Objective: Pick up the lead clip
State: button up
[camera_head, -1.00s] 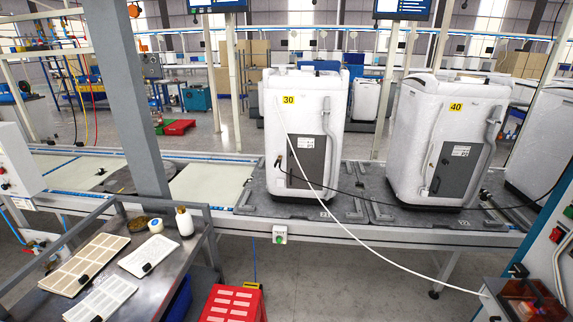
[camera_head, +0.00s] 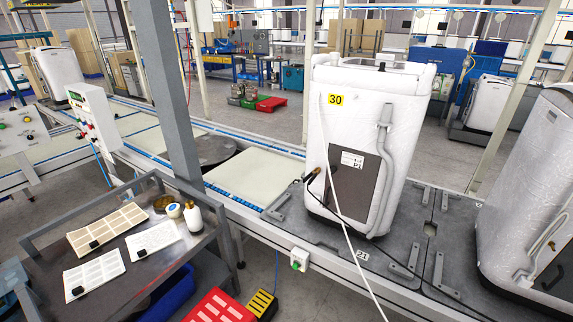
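A white wrapped washing machine (camera_head: 345,100) with a yellow tag 30 stands upright on the line. A small dark piece, possibly the lead clip (camera_head: 312,178), shows at the left edge of its grey rear panel (camera_head: 358,190). It is too small to tell whether it is a clip or how it is fixed. A white hose or cable (camera_head: 345,232) runs down past it to the bottom edge. Small black objects lie on the sheets on the cart, one of them (camera_head: 141,252) on the right-hand sheet; I cannot tell what they are. My gripper is not in view.
A metal cart (camera_head: 190,262) with sheets, a white bottle (camera_head: 194,218) and jars stands at lower left. A red crate (camera_head: 222,306) and a yellow-black block (camera_head: 262,303) are on the floor. The conveyor (camera_head: 262,175) crosses the view. Another wrapped machine (camera_head: 530,190) stands at right.

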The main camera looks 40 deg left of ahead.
aim_at(314, 174)
jog(key=u, duration=0.95)
jog(key=i, duration=1.7)
jog(key=u, duration=1.1)
